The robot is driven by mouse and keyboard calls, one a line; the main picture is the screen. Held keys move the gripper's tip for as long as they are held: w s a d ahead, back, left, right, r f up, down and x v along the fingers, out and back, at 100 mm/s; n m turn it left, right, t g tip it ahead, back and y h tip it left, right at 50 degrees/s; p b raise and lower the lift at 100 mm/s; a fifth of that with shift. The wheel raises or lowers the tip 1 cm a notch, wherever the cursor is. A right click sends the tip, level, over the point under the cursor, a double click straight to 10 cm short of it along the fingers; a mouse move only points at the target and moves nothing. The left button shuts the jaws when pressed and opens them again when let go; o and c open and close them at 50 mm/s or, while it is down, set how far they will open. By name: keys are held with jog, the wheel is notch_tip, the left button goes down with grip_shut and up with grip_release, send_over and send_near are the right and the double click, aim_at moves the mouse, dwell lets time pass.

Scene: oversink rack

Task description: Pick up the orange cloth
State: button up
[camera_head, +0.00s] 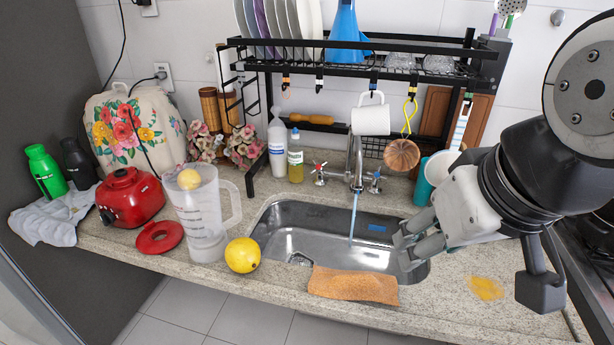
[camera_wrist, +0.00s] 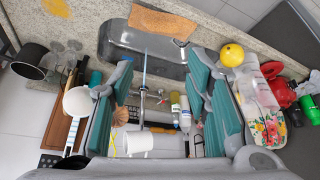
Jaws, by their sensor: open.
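The orange cloth (camera_head: 354,285) lies flat over the front edge of the sink, on the counter. It also shows at the top of the wrist view (camera_wrist: 161,20). My gripper (camera_head: 405,247) is open and empty above the right side of the sink, to the right of the cloth and apart from it. In the wrist view my gripper's fingers (camera_wrist: 158,90) are spread wide, with the tap and sink between them and the cloth beyond their tips.
A yellow lemon (camera_head: 242,255) and a clear blender jug (camera_head: 204,213) stand left of the cloth. Water runs from the tap (camera_head: 355,165) into the sink (camera_head: 300,226). A black dish rack (camera_head: 390,75) spans above, with a white mug (camera_head: 371,117) hanging. Counter right of the cloth is mostly clear.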

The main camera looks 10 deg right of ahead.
jog(key=o, duration=1.1)
jog(key=shift+w+m, duration=0.3)
jog(key=shift+w, duration=0.1)
jog(key=shift+o, duration=1.2)
jog(key=w+f+m+g+y, duration=0.1)
jog(key=w+m+g, duration=0.1)
jog(key=w+m, duration=0.3)
jog(key=shift+w+a+f+m+p, duration=0.15)
jog(key=shift+w+a+m+p, duration=0.2)
jog(key=shift+w, duration=0.5)
jog(key=m+g+p, duration=0.2)
jog(key=m+g, duration=0.3)
jog(key=m, duration=1)
send_over(357, 276)
jog(key=w, duration=0.2)
notch_tip(357, 276, down, 18)
jog(key=shift+h, duration=0.3)
jog(key=f, duration=0.4)
jog(key=s+f+p, duration=0.1)
jog(key=f, duration=0.3)
jog(key=s+f+p, duration=0.1)
jog(key=f, duration=0.4)
